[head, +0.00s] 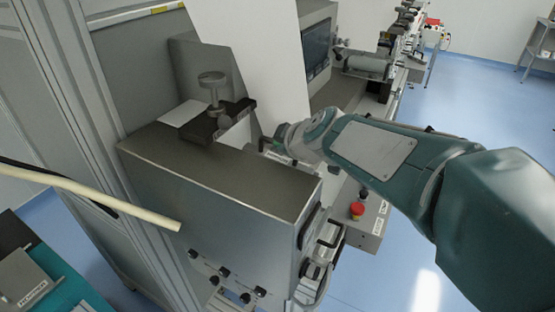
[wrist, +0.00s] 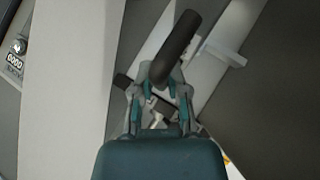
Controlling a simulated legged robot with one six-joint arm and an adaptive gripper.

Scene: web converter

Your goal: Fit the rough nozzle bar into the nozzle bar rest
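In the wrist view my gripper (wrist: 160,78) has its two fingers apart, with teal inner pads. A dark, rounded bar (wrist: 180,45) leads up and right from between the fingertips. I cannot tell whether the fingers touch it or whether it lies beyond them, nor whether it is the nozzle bar. A thin dark piece (wrist: 123,81) shows behind the left finger. In the head view my wrist is behind the steel cabinet's far right edge, and the fingers are hidden. I cannot make out the nozzle bar rest for certain in either view.
The steel cabinet (head: 230,180) stands close to my arm, with a dark block and round knob (head: 212,80) on top. A control box with a red button (head: 357,210) is below my arm. A pale rod (head: 110,198) crosses at left. Blue floor (head: 470,110) is open at right.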

